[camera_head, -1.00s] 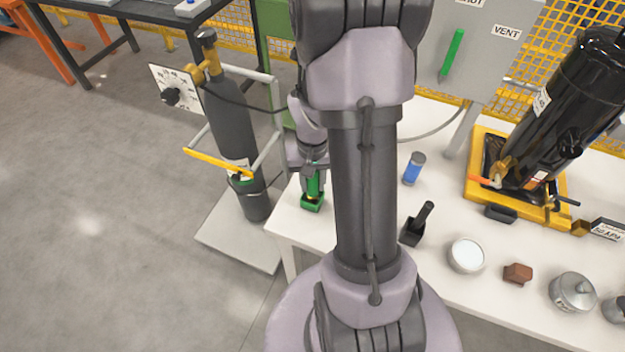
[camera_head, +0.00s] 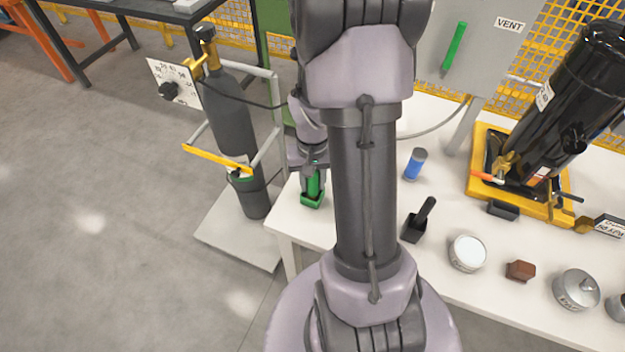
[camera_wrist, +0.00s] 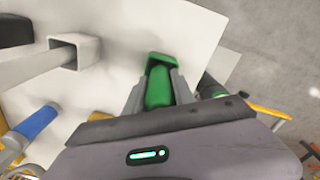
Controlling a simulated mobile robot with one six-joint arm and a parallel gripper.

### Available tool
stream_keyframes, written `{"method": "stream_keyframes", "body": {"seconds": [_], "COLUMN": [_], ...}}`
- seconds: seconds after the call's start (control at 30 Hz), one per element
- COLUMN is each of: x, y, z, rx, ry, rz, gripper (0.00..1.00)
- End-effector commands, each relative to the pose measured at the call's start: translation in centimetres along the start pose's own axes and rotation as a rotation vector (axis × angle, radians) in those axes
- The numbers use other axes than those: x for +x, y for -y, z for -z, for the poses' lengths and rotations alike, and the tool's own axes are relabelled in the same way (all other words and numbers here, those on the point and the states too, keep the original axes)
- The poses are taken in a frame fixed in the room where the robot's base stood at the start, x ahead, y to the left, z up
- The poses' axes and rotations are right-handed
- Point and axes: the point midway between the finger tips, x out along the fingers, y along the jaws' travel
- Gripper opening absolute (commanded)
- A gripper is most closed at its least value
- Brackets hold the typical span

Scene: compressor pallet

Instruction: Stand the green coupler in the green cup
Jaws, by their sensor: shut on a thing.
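The green cup (camera_head: 312,201) stands near the left end of the white table; its rim also shows in the wrist view (camera_wrist: 164,57). The green coupler (camera_head: 313,182) is upright over the cup, and its lower end is at or inside the cup's mouth. I cannot tell how deep it sits. In the wrist view the coupler (camera_wrist: 158,88) lies between the two grey fingers of my gripper (camera_wrist: 156,92), which is shut on it. In the head view my gripper (camera_head: 313,171) is directly above the cup, partly hidden by my arm.
A gas bottle (camera_head: 232,130) stands left of the table.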

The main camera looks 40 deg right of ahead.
Motion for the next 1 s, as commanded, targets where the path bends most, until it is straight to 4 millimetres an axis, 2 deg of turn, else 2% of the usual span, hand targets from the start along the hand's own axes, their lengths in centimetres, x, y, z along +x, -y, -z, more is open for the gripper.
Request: {"method": "stream_keyframes", "body": {"seconds": [0.03,0.07,0.17,0.2,0.47,0.57,0.67,0.9,1.0], "x": [0.2,0.2,0.1,0.1,0.0,-1.1,-4.0,-12.3,-14.8], "y": [0.0,0.0,0.0,0.0,0.0,0.0,0.0,0.0,0.0], "z": [0.0,0.0,0.0,0.0,0.0,0.0,0.1,0.1,0.1], "rx": [0.000,0.000,0.000,0.000,0.000,0.001,0.001,0.000,0.000], "ry": [0.000,0.000,0.000,0.000,0.000,-0.001,-0.003,-0.004,-0.003], "rz": [0.000,0.000,0.000,0.000,0.000,0.000,0.000,0.000,0.000], "gripper": [0.00,0.32,0.52,0.56,0.56,0.56,0.56,0.56,0.56]}}
